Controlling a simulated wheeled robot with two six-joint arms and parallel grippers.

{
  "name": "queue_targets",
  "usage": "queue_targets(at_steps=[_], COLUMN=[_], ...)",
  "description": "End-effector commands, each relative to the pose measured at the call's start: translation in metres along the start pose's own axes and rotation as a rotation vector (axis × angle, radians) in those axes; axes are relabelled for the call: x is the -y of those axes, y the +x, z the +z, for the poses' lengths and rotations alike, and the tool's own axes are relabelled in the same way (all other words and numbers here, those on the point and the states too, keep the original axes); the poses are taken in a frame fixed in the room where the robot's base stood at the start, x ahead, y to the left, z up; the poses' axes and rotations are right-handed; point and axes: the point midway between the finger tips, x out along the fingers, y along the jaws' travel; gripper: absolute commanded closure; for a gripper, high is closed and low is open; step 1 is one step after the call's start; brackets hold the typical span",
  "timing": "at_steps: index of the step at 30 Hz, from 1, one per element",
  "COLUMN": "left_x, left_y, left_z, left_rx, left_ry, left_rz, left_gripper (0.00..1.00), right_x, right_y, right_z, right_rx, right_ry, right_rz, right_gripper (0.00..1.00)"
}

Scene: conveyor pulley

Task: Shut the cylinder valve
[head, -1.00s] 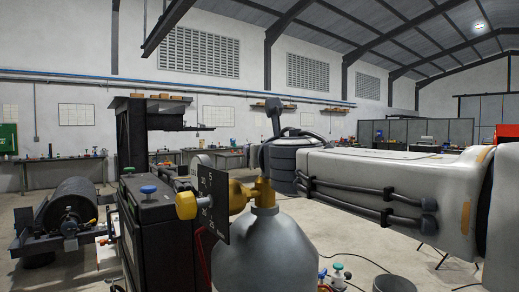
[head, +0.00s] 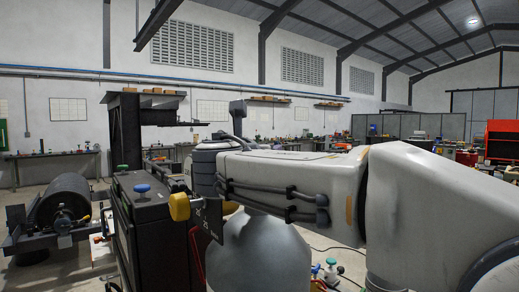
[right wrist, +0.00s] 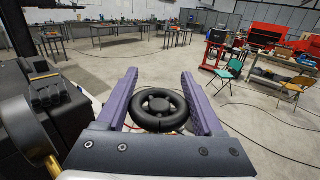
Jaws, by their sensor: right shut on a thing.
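The grey gas cylinder (head: 258,262) stands upright in the lower middle of the head view. Its valve top is hidden behind my right arm in that view. The black round handwheel (right wrist: 158,110) of the valve shows in the right wrist view, between the two purple fingers of my right gripper (right wrist: 160,98). The gripper is shut on the handwheel, one finger at each side. My left gripper is not in view.
A black machine cabinet (head: 150,240) with a blue knob (head: 142,189) stands close left of the cylinder. A conveyor drum (head: 62,207) is at the far left. Open floor (right wrist: 110,70) lies beyond the handwheel.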

Motion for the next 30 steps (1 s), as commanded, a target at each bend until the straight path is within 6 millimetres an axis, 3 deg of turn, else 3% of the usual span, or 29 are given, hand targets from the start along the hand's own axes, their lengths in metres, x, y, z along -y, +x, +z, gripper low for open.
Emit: queue_targets(at_steps=[7,8,10,22,30], left_x=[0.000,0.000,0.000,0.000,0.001], left_y=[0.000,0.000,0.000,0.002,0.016], left_z=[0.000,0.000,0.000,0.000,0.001], left_rx=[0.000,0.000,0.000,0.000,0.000], left_ry=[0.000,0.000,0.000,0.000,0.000], left_rz=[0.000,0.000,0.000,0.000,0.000], left_gripper=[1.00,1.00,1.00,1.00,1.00], right_x=[-0.001,-0.001,-0.001,-0.001,-0.002], right_y=[0.000,0.000,0.000,-0.006,-0.054], right_z=[-0.001,-0.001,-0.001,-0.001,-0.003], right_rx=[-0.002,-0.002,-0.002,0.000,0.000], right_ry=[-0.001,-0.001,-0.001,0.001,0.002], right_rz=[0.003,0.003,0.003,0.003,0.008], right_gripper=[0.87,0.27,0.01,0.01,0.01])
